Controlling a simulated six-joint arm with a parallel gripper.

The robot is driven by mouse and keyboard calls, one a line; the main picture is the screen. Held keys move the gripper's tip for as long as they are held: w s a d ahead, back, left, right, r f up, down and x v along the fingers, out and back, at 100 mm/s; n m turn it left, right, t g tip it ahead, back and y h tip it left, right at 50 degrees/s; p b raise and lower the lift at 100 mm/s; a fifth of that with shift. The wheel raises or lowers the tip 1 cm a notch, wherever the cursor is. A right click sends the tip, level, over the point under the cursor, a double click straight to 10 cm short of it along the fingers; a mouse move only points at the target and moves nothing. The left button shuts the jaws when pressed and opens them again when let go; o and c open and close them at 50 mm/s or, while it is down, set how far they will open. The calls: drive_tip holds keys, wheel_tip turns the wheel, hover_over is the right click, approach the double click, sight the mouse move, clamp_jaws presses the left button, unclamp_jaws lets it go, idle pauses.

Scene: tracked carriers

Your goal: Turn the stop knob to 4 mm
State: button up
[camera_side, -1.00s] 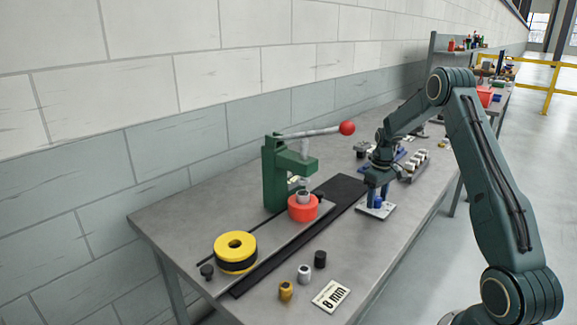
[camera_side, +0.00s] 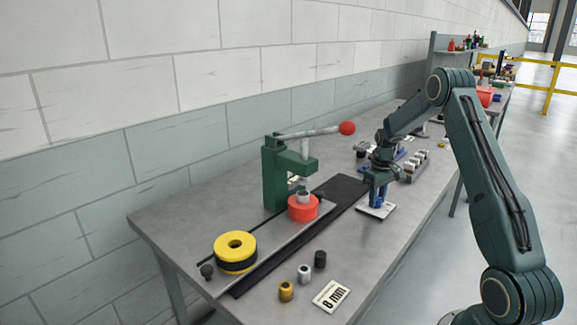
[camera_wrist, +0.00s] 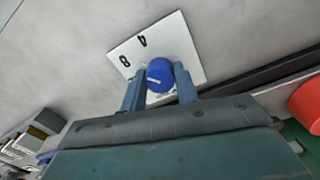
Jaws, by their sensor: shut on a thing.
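The stop knob (camera_wrist: 160,73) is a blue round knob on a white plate (camera_wrist: 190,55) marked with the numbers 4 and 8. It carries a white pointer line on its top; which number this line points to I cannot tell. My gripper (camera_wrist: 161,84) has its two blue fingers on either side of the knob and is shut on it. In the side view my gripper (camera_side: 377,195) is down at the white plate (camera_side: 374,212), and its fingers mostly hide the knob.
A green press (camera_side: 272,178) with a red-balled lever stands to the left, with a red ring-shaped carrier (camera_side: 302,208) under it. A yellow carrier (camera_side: 235,246) sits nearer. A card reading 8 mm (camera_side: 331,296) lies at the front. A dark track crosses the table.

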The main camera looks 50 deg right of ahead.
drive_tip(key=m, duration=0.4)
drive_tip(key=shift+m, duration=2.1)
drive_tip(key=o, duration=1)
drive_tip(key=shift+c, duration=0.2)
drive_tip(key=shift+r, duration=0.2)
wheel_tip(320, 180, up, 14)
drive_tip(key=shift+f, duration=0.25)
